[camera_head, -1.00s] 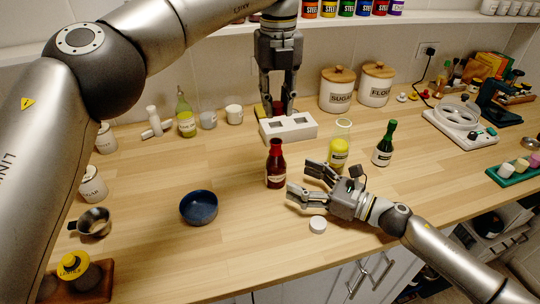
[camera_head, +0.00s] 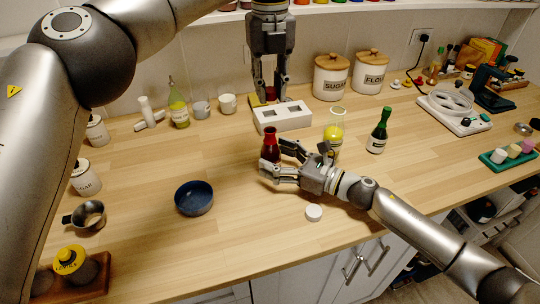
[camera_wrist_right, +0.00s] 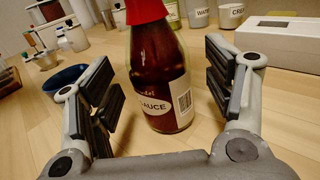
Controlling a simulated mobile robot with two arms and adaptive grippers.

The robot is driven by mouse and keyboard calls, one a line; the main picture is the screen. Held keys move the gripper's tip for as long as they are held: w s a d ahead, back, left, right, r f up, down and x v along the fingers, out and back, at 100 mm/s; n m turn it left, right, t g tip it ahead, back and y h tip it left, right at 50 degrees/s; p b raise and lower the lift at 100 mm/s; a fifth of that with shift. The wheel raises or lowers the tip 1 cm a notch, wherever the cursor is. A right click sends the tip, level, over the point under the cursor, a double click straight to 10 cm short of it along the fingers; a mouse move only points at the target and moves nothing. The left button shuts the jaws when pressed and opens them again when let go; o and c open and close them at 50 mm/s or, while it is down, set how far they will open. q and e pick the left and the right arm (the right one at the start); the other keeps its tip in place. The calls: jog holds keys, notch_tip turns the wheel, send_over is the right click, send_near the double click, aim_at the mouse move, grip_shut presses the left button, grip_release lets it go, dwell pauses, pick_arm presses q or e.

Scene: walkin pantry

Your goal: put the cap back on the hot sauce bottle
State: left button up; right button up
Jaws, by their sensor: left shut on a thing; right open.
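The hot sauce bottle (camera_head: 270,144), dark red with a white label, stands upright on the counter. My right gripper (camera_head: 273,160) is open, its fingers reaching the bottle from the right. In the right wrist view, the bottle (camera_wrist_right: 160,80) stands between the two spread fingers with gaps on both sides; its red neck part runs out of the top of the frame, so I cannot tell whether it is capped. My left gripper (camera_head: 270,98) points down behind the white block and is shut on a small dark red thing (camera_head: 270,94), partly hidden by the fingers. I cannot tell whether this is the cap.
A white block with two square holes (camera_head: 283,125) stands behind the bottle. A yellow-filled flask (camera_head: 333,138) and a green bottle (camera_head: 378,132) stand to the right. A small white round lid (camera_head: 314,213) lies in front; a blue bowl (camera_head: 194,210) is left. The counter between is clear.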

aim_at(270, 123)
jog(key=shift+x, duration=0.9)
jog(key=c, duration=1.5)
pick_arm(q)
jog(key=shift+f, duration=2.5)
pick_arm(e)
jog(key=shift+c, duration=0.2)
pick_arm(q)
jog(key=shift+f, duration=0.1)
jog(key=shift+f, duration=0.75)
jog(key=shift+f, duration=0.6)
